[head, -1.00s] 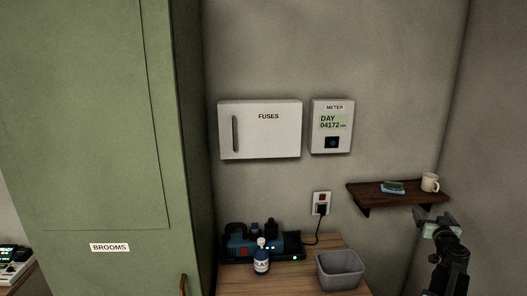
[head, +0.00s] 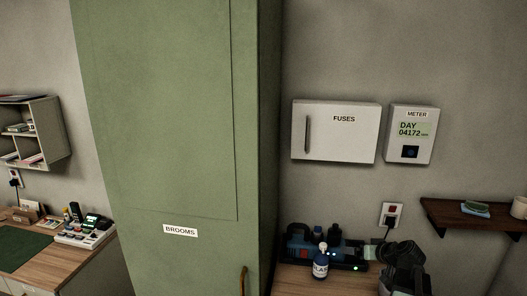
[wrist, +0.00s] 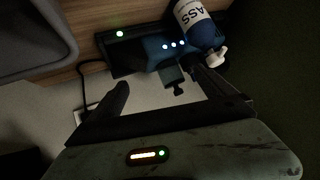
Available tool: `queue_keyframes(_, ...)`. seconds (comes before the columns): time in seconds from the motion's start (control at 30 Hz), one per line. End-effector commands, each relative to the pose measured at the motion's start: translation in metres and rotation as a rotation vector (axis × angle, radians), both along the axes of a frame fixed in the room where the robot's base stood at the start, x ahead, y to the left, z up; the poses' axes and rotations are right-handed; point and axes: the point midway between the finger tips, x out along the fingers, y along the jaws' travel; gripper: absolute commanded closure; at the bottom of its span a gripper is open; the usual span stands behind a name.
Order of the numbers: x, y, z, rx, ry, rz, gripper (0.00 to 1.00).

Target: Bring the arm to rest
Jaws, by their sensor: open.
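My gripper (head: 372,252) is at the lower right of the head view, in front of the wooden bench (head: 290,281). It is open, and its fingers (wrist: 160,88) spread apart in the wrist view with nothing seen between them. Beyond the fingers in the wrist view are a black charging tray (wrist: 125,60) with lit lights and a blue bottle (wrist: 200,28) with a white label. The bottle (head: 320,264) stands in front of the tray in the head view. My arm covers the right part of the bench.
A grey bin (wrist: 35,35) stands on the bench in the wrist view. A dark shelf (head: 470,218) with a cup (head: 519,207) is on the right. A tall green broom cupboard (head: 165,120) fills the middle left. A desk (head: 85,262) is at far left.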

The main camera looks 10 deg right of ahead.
Motion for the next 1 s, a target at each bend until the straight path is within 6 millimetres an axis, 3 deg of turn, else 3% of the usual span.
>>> queue_keyframes(0.03, 0.0, 0.046, -0.013, 0.014, 0.076, 0.057, 0.06)
queue_keyframes(0.13, -0.015, 0.129, -0.043, 0.03, 0.272, 0.141, 0.06)
queue_keyframes(0.2, -0.035, 0.183, -0.063, 0.016, 0.429, 0.178, 0.06)
queue_keyframes(0.3, -0.075, 0.245, -0.085, -0.048, 0.651, 0.184, 0.06)
queue_keyframes(0.4, -0.109, 0.279, -0.095, -0.126, 0.806, 0.147, 0.06)
queue_keyframes(0.57, -0.135, 0.295, -0.098, -0.203, 0.91, 0.089, 0.06)
queue_keyframes(0.63, -0.138, 0.296, -0.098, -0.212, 0.921, 0.079, 0.06)
queue_keyframes(0.67, -0.138, 0.296, -0.098, -0.212, 0.922, 0.077, 0.0)
queue_keyframes(0.83, -0.137, 0.295, -0.098, -0.211, 0.92, 0.078, 0.0)
queue_keyframes(1.0, -0.137, 0.295, -0.098, -0.21, 0.919, 0.079, 0.47)
